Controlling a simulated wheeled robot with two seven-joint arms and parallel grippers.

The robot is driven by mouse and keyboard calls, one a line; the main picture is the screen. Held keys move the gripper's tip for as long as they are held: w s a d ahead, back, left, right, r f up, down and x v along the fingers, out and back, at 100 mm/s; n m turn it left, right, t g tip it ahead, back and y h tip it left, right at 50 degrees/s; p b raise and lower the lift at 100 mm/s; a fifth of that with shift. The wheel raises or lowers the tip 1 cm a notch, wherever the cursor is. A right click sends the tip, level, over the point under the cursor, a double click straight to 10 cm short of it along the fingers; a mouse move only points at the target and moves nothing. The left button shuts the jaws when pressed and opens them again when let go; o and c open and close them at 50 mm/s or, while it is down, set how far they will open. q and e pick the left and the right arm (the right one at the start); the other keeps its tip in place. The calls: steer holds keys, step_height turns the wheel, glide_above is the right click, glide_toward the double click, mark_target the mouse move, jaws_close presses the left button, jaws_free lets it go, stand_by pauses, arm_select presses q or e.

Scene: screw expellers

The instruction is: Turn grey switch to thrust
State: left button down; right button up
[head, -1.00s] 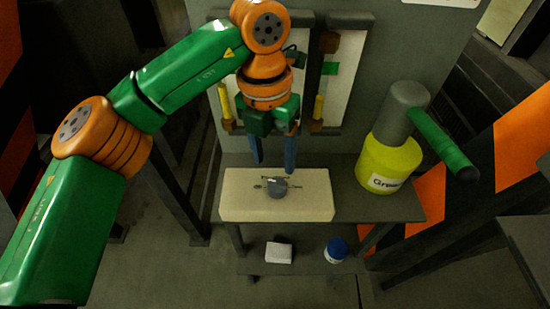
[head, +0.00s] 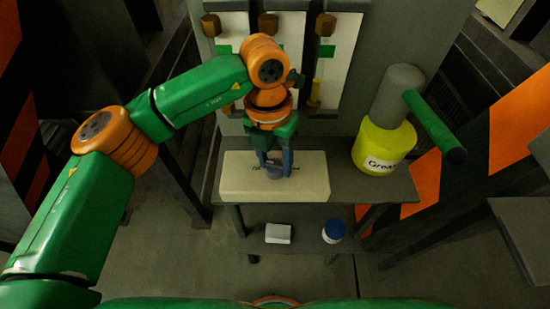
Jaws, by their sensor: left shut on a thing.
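The grey switch (head: 274,172) is a small dark grey knob on top of a cream-coloured box (head: 245,187), in the middle of the head view. The box stands on a grey shelf. My left gripper (head: 275,168) points down over the box and is shut on the grey switch, one blue finger on each side of it. The fingers and the switch cover part of the lettering on the box, so I cannot read it. My right gripper is not in view.
A yellow grease container (head: 384,150) with a grey top and green handle stands on the shelf (head: 345,192) to the right. A white box (head: 278,234) and a blue-lidded jar (head: 333,231) sit on the lower shelf. Gauge panels (head: 335,60) are on the wall behind.

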arm_select(q)
steer(key=shift+m+b, duration=0.55)
steer(key=shift+m, duration=0.35)
steer(key=shift+m+b, duration=0.3)
steer(key=shift+m, duration=0.5)
steer(key=m, duration=0.2)
steer(key=shift+r+m, duration=0.1)
steer(key=shift+m, duration=0.2)
steer(key=shift+d+m+y, duration=0.1)
steer(key=shift+m+y, duration=0.2)
steer(key=shift+m, duration=1.6)
steer(key=c, duration=0.6)
jaws_free()
steer(key=shift+w, duration=0.1)
